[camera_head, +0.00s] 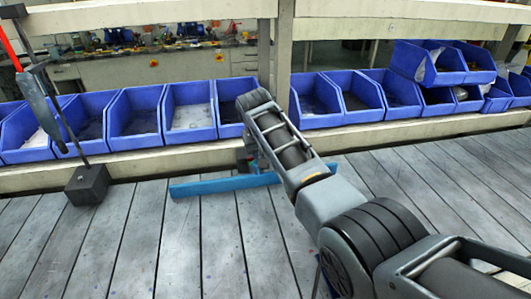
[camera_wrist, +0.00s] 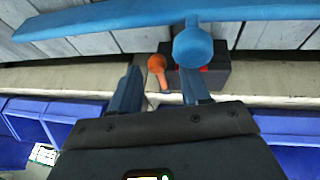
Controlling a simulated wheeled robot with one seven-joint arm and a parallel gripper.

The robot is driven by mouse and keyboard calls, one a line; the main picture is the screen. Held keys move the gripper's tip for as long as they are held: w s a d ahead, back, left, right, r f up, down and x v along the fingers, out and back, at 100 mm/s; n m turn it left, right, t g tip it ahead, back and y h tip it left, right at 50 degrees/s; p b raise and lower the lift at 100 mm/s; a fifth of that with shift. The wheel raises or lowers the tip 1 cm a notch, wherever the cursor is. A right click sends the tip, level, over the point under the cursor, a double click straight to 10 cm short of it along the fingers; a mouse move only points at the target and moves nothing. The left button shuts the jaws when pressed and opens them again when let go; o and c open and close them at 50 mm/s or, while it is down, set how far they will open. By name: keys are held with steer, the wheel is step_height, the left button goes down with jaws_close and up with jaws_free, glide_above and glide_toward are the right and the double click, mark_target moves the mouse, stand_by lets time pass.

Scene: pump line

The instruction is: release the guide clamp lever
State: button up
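In the wrist view an orange lever (camera_wrist: 157,66) with a rounded end sticks out beside a dark clamp block (camera_wrist: 221,66) that has red parts. My gripper (camera_wrist: 160,76) is open, with one finger to each side of the lever's end in the picture. Nothing is visibly gripped, and I cannot tell how deep the lever lies between the fingers. The right finger and a blue round-ended post (camera_wrist: 193,46) cover part of the block. A blue guide rail (camera_wrist: 110,20) crosses above.
Blue bins (camera_head: 134,118) stand in a row on the ledge (camera_head: 140,163) behind the slatted surface (camera_head: 140,240). A dark block with a post (camera_head: 87,185) stands at the left. The slats at front left are clear.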

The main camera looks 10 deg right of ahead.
steer(key=v, duration=0.7)
steer(key=shift+s+r, duration=0.2)
steer(key=shift+r, duration=0.1)
